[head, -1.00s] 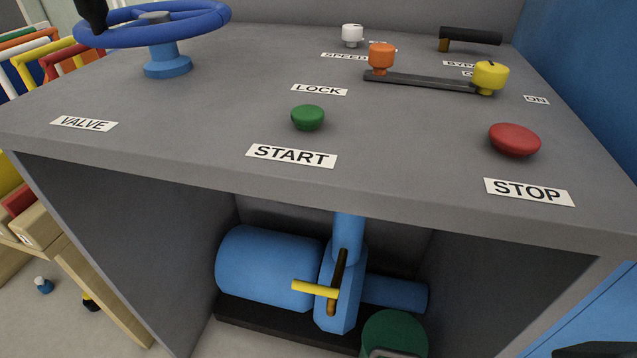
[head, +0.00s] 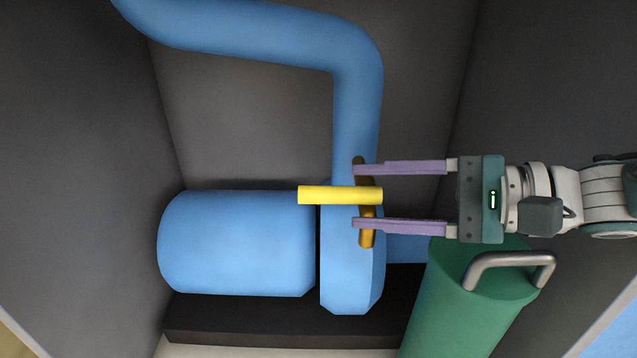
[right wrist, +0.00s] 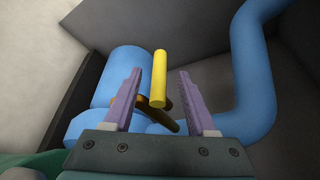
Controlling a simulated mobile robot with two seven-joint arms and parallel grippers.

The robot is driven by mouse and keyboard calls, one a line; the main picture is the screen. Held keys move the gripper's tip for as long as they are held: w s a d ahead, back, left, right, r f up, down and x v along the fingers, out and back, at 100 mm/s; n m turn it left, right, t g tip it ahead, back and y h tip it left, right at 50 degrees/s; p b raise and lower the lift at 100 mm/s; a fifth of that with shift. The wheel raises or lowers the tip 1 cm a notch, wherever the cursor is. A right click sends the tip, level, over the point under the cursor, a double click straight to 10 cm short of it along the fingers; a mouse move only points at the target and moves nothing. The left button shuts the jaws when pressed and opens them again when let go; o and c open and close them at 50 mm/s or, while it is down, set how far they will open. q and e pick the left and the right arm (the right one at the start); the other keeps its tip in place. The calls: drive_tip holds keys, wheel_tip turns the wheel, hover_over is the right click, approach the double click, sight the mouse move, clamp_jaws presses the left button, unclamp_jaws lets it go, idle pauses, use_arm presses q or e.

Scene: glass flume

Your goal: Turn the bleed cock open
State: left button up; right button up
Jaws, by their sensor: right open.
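The bleed cock's yellow lever (head: 318,195) sticks out level to the left, in front of the blue pump (head: 235,245). Behind its right end is an upright brown-brass bar (head: 367,238). My right gripper (head: 355,196) comes in from the right, open. One purple finger is above the lever's right end and one below, with gaps on both sides. In the right wrist view the yellow lever (right wrist: 160,80) stands between the two open fingers, and the brass bar (right wrist: 158,108) shows below it. My left gripper is not in view.
A blue pipe (head: 355,110) rises from the pump and bends left. A green canister (head: 465,310) with a grey handle (head: 505,260) stands just below my right gripper. Dark grey walls (head: 80,150) close in both sides. The pump sits on a black plinth (head: 250,325).

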sight(346, 196)
drive_tip(key=shift+w+d+f, duration=0.15)
drive_tip(key=shift+d+f, duration=0.05)
drive_tip(key=shift+d, duration=0.15)
drive_tip(key=b+x, duration=0.3)
drive_tip(key=x, duration=0.3)
drive_tip(key=shift+a+f+b, duration=0.1)
drive_tip(key=shift+b, duration=0.2)
drive_tip(key=shift+w+a, duration=0.15)
drive_tip(key=shift+a, duration=0.25)
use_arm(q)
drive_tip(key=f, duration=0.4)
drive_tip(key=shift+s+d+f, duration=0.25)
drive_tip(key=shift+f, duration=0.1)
use_arm(e)
drive_tip(key=shift+c, duration=0.3)
drive_tip(key=shift+c, duration=1.4)
clamp_jaws()
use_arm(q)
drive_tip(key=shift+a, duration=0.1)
